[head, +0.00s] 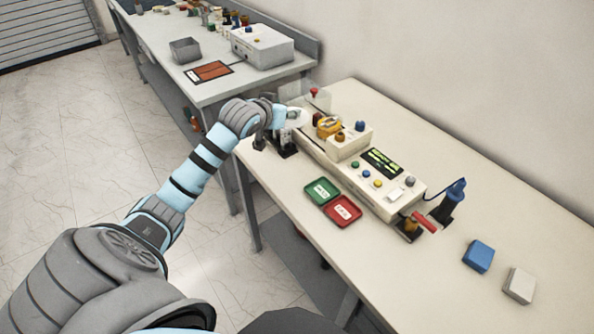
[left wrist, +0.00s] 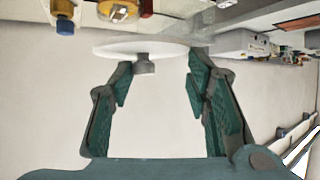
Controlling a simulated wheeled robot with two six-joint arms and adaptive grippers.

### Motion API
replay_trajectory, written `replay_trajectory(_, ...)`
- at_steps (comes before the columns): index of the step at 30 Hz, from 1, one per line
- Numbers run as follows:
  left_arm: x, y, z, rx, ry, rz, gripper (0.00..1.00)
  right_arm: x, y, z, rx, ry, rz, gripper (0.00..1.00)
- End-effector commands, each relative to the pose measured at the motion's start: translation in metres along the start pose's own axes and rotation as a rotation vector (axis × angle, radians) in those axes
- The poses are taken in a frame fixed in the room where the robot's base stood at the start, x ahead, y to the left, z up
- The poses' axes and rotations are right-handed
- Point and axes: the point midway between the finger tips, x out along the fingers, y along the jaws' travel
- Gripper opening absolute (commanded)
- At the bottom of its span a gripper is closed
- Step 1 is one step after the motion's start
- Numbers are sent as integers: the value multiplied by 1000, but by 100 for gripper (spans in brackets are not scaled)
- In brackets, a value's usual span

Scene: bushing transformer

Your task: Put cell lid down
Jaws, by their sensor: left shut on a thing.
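The cell lid (left wrist: 120,49) is a white disc with a short grey knob, seen near the top of the left wrist view. My left gripper (left wrist: 160,72) has its two green-padded fingers on either side of the knob, shut on the lid. In the head view the left gripper (head: 272,137) is at the far left end of the long cream tester (head: 350,168), above the table. A pale round part beside the gripper there is partly hidden, and I cannot tell whether the lid touches anything below. My right gripper is not in view.
Green (head: 321,190) and red (head: 343,211) trays lie in front of the tester. A blue-handled tool (head: 453,198) stands at its right end. Blue (head: 478,256) and white (head: 519,285) blocks lie farther right. Another bench (head: 160,50) stands behind, left. The front right table is clear.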

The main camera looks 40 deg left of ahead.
Motion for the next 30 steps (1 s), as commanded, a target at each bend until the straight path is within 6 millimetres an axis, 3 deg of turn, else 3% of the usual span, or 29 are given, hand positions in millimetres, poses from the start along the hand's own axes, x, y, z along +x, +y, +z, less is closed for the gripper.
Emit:
replay_trajectory(2,-6,9,1,34,-1,58,16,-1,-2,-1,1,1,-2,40)
replay_trajectory(5,0,14,18,44,-5,86,16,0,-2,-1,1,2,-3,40)
replay_trajectory(12,44,15,100,36,-7,84,16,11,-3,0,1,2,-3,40)
replay_trajectory(15,59,16,125,37,-4,83,16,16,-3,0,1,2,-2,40)
replay_trajectory(24,84,16,171,37,-4,82,16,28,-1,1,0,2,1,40)
replay_trajectory(30,87,16,176,40,-2,82,16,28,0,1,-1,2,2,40)
